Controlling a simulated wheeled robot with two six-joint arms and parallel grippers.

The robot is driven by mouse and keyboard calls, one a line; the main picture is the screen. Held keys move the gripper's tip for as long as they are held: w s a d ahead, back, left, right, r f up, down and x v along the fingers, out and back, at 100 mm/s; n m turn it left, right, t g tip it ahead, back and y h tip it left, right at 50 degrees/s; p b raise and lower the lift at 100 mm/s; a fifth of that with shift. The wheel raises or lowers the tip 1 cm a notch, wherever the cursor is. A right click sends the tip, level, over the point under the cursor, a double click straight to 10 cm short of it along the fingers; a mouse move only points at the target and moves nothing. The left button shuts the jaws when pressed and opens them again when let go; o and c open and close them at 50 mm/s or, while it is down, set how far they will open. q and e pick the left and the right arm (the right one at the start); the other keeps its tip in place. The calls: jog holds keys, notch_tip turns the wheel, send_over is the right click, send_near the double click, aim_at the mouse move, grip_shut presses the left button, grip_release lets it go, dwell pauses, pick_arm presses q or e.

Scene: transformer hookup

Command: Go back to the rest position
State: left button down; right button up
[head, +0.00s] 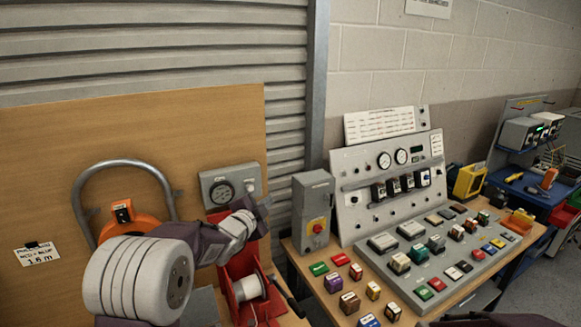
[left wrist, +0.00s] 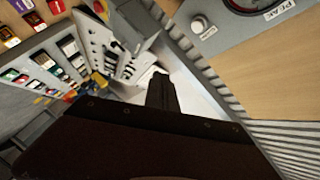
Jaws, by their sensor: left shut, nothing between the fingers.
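My left arm comes in from the lower left in the head view, with a large white joint and dark purple links. Its gripper (head: 258,207) is raised in front of the grey gauge box (head: 230,184), near the wooden board. In the left wrist view the dark fingers (left wrist: 162,95) are together, with nothing held between them. My right gripper is out of view; only a dark part that may be my right arm shows at the bottom right edge of the head view.
A sloped control panel (head: 390,180) with gauges and many coloured blocks stands on the wooden table at right. A grey box with a red button (head: 314,212) stands beside it. A red stand with a white spool (head: 249,288) is below my left gripper. A blue bench (head: 530,187) is farther right.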

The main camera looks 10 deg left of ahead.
pick_arm(q)
jog(key=s+f+n+g+y+b, duration=0.1)
jog(key=s+f+n+g, duration=0.3)
jog(key=s+f, duration=0.4)
jog(key=s+a+f+n+g+y, duration=0.1)
jog(key=s+f+n+g, duration=0.4)
jog(key=s+f, duration=0.4)
jog(key=s+f+n+g+y+b, duration=0.1)
jog(key=s+f+n+g, duration=0.4)
jog(key=s, duration=1.4)
notch_tip(320, 180, down, 4)
jog(key=shift+a+f+b, duration=0.15)
jog(key=shift+a+b, duration=0.05)
jog(key=shift+b, duration=0.15)
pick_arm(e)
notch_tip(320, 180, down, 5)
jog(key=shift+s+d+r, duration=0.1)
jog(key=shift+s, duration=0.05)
pick_arm(q)
jog(key=shift+a, duration=0.1)
